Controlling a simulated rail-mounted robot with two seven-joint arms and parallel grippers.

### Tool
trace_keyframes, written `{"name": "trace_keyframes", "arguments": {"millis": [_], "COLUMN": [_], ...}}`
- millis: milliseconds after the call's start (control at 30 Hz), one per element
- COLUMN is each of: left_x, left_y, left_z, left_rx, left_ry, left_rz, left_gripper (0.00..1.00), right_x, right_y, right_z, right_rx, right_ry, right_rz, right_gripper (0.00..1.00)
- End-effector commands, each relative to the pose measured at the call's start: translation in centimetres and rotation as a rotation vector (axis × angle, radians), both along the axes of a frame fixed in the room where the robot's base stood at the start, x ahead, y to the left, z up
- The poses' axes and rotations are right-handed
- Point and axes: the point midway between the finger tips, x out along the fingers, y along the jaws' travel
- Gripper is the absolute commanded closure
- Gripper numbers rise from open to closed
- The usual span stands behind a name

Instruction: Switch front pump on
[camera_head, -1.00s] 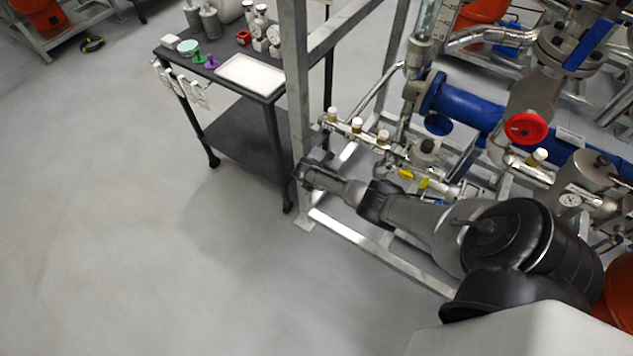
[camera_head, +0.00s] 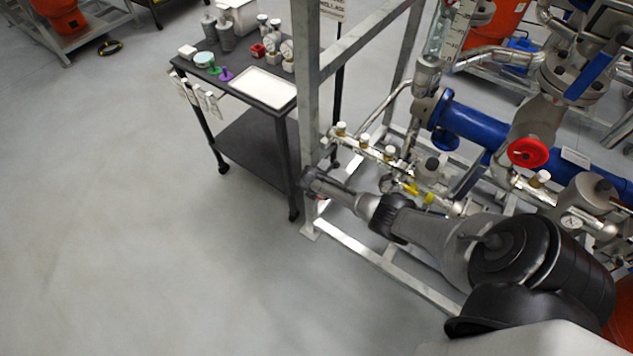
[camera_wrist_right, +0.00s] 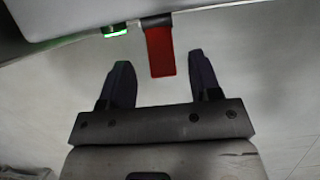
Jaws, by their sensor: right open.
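In the right wrist view, a red switch lever (camera_wrist_right: 160,48) hangs from the lower edge of a pale grey box (camera_wrist_right: 60,15). A green lamp (camera_wrist_right: 115,30) glows on that edge, left of the lever. My right gripper (camera_wrist_right: 158,62) is open, its two dark fingers apart, pointing at the edge. The lever's lower end lies between the fingertips in the picture; I see no contact. In the head view my right arm reaches from the lower right to a metal frame post, and its fingers cannot be made out. My left gripper is not in view.
The galvanised frame (camera_head: 307,110) carries pipes, a blue pipe (camera_head: 470,125), a red handwheel (camera_head: 528,152) and several small valves close to my right arm. A dark cart (camera_head: 245,150) with small parts and a white tray (camera_head: 264,87) stands behind the post.

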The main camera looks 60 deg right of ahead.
Motion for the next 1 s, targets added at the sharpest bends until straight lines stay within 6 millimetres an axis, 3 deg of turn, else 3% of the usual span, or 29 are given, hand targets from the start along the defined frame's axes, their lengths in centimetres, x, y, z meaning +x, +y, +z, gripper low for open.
{"name": "trace_keyframes", "arguments": {"millis": [33,100,400,600,1000], "left_x": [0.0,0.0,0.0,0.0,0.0], "left_y": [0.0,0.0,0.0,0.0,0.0], "left_z": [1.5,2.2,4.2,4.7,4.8], "left_rx": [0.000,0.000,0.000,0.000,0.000], "left_ry": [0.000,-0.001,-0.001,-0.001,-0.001], "left_rz": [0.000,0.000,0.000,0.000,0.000], "left_gripper": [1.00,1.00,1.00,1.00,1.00], "right_x": [0.0,0.1,0.1,0.2,0.2], "right_y": [0.4,1.0,2.7,3.3,3.5], "right_z": [1.7,3.0,7.0,8.2,8.5], "right_rx": [0.000,0.000,-0.001,-0.001,-0.001], "right_ry": [0.000,-0.001,0.000,0.000,0.001], "right_rz": [0.003,0.003,0.001,0.001,0.000], "right_gripper": [0.43,0.43,0.43,0.43,0.43]}}
